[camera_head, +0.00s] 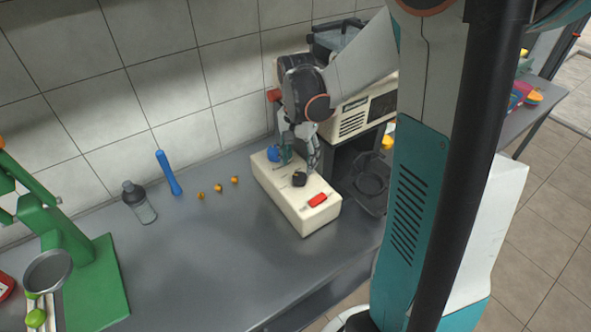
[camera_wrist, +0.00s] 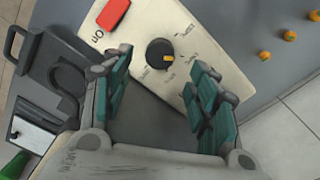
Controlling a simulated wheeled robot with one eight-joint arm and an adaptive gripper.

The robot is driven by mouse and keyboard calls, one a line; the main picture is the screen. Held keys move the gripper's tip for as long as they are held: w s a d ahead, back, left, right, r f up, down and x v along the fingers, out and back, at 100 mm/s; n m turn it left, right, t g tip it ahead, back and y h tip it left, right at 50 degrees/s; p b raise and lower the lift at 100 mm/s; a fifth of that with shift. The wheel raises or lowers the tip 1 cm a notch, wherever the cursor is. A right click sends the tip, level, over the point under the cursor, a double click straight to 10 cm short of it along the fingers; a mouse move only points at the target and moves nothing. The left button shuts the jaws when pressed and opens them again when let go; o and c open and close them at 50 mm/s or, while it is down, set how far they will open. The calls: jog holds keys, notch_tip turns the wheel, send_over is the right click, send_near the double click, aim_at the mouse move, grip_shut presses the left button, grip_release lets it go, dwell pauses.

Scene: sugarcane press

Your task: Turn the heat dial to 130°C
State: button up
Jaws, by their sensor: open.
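A cream control box (camera_head: 278,196) stands on the grey counter. My gripper (camera_head: 301,166) hangs over the box by the dial. In the wrist view my gripper (camera_wrist: 160,88) is open and empty, with the dial beyond the gap between its teal fingers.
A dark appliance with a black round tray (camera_head: 371,183) stands right of the box. Several small orange pieces (camera_head: 201,195), a blue stick (camera_head: 168,173) and a grey bottle (camera_head: 138,202) are left of it. A green press (camera_head: 95,275) is far left. The front counter is clear.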

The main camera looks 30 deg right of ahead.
aim_at(299, 176)
notch_tip(299, 176, down, 6)
jog(key=shift+r+b, duration=0.1)
jog(key=shift+b, duration=0.85)
jog(key=shift+c, duration=0.3)
jog(key=c, duration=1)
